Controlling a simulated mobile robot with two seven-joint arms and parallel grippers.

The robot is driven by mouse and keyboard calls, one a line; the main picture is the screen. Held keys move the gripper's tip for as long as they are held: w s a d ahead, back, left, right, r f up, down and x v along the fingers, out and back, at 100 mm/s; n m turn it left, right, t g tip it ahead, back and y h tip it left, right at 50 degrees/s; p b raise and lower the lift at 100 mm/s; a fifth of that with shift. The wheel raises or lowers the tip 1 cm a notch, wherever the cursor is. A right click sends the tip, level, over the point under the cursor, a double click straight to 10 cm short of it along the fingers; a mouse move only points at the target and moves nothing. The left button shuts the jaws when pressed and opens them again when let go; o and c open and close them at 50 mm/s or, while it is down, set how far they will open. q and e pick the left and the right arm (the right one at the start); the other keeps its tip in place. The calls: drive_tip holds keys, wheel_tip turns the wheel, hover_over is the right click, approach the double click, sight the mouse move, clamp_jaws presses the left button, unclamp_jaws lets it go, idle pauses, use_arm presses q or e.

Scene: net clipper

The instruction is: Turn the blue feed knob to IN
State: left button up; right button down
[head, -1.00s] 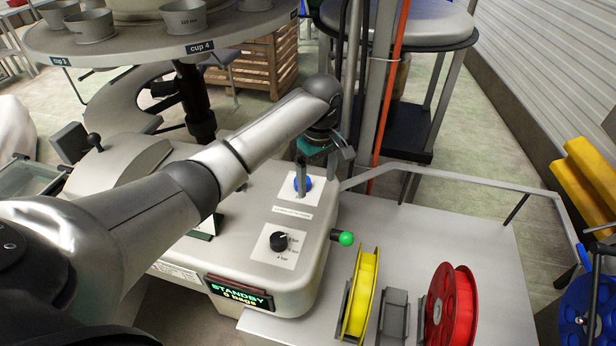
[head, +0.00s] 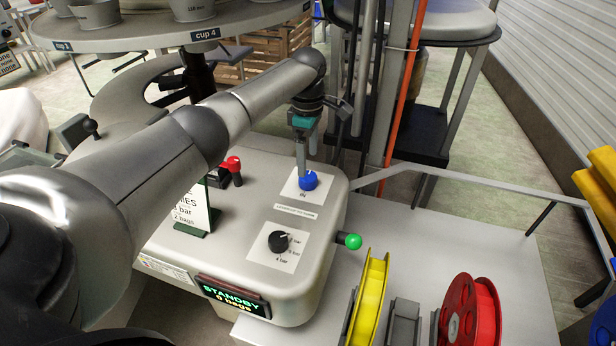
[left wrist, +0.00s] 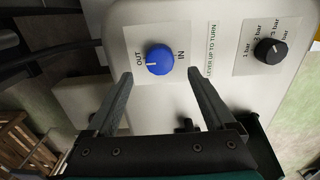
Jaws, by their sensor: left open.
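The blue feed knob (head: 308,180) sits on a white label plate on top of the grey machine. In the left wrist view the knob (left wrist: 159,60) shows OUT to its left and IN to its right. Its white mark lies on the left part, toward OUT. My left gripper (head: 304,166) is at the far side of the knob in the head view. In the left wrist view my left gripper (left wrist: 159,77) is open, with a fingertip to either side just below the knob and nothing between them. Contact with the knob is not visible. My right gripper is not in view.
A black pressure knob (head: 278,241), a red-topped lever (head: 233,165) and a green-ended lever (head: 349,241) are near the knob. The display (head: 233,297) reads STANDBY. Yellow (head: 370,300) and red (head: 468,312) spools stand at the right. A post with an orange strip (head: 407,80) rises behind.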

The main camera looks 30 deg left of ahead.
sight(308, 176)
use_arm(q)
wheel_tip(308, 176, down, 6)
drive_tip(key=shift+f+b, duration=0.25)
drive_tip(key=shift+b, duration=0.4)
drive_tip(key=c, duration=1.4)
